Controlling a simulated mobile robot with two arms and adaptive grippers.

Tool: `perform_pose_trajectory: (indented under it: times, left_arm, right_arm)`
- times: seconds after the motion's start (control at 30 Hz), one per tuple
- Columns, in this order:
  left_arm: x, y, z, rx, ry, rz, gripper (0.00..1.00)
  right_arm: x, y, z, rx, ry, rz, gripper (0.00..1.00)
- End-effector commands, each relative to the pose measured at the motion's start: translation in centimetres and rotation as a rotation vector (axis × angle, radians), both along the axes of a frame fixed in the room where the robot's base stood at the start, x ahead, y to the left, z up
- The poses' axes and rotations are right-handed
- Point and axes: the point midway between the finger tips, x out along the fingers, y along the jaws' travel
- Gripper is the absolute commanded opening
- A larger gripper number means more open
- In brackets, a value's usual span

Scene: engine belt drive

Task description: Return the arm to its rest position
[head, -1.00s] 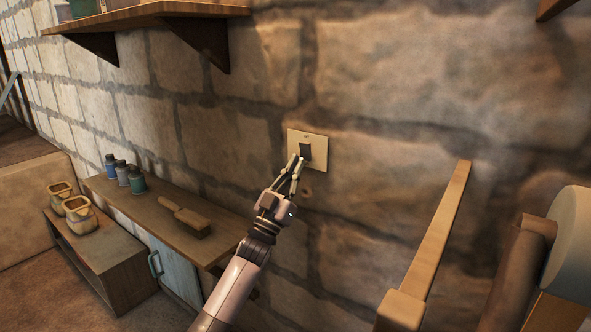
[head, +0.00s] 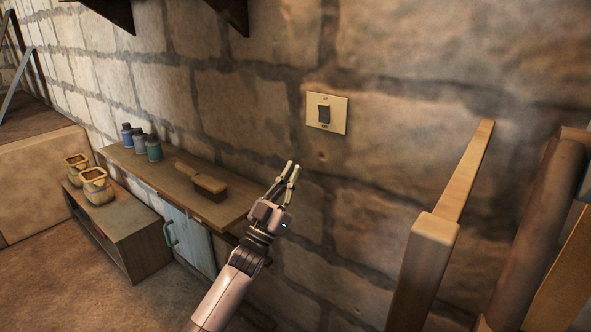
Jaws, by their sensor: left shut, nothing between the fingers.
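My left gripper (head: 291,166) is shut with nothing in it. It points up in front of the stone wall, below and to the left of a light switch (head: 324,114). The switch has a cream plate and a dark rocker and is fixed to the wall. The gripper is apart from the switch. My left arm comes up from the bottom of the head view. My right gripper does not show.
A wooden shelf top (head: 165,190) against the wall holds a brush (head: 203,180) and several small bottles (head: 153,148). A low cabinet (head: 140,236) with two baskets (head: 96,185) stands at left. A wooden post (head: 425,262) rises at right.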

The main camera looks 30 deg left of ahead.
Motion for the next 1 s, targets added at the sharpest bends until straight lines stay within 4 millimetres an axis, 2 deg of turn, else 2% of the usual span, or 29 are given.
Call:
perform_pose_trajectory:
  times: [0.13, 0.47, 0.57, 0.67, 0.77, 0.8, 0.87, 0.9, 0.97, 1.0]
  left_arm:
    - [0.0, 0.0, 0.1, 0.0, -0.001, 0.0, 0.0]
    - [0.0, 0.0, 0.0, 0.0, 0.001, 0.0, 0.0]
    - [0.4, 0.0, -1.5, -0.003, 0.035, 0.007, 0.0]
    - [1.2, 0.0, -5.7, -0.008, 0.131, 0.025, 0.0]
    - [1.8, -0.1, -12.4, -0.009, 0.283, 0.054, 0.0]
    - [1.9, -0.3, -15.5, -0.007, 0.352, 0.066, 0.0]
    - [1.6, -0.5, -20.2, -0.001, 0.455, 0.081, 0.0]
    - [1.2, -0.7, -23.3, 0.004, 0.524, 0.092, 0.0]
    - [0.3, -1.0, -27.9, 0.011, 0.625, 0.105, 0.0]
    - [-0.5, -1.3, -30.8, 0.02, 0.691, 0.112, 0.0]
  right_arm:
    - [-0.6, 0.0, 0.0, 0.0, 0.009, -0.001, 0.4]
    - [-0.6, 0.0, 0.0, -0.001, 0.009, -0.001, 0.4]
    - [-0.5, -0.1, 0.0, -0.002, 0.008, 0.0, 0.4]
    - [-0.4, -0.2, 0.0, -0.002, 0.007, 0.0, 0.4]
    - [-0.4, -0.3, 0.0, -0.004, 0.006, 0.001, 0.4]
    - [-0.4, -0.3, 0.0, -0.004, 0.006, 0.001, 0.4]
    - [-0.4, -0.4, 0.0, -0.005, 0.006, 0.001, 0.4]
    - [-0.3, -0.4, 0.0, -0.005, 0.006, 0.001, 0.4]
    - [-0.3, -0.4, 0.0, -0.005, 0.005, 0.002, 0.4]
    - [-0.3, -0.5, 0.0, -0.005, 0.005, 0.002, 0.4]
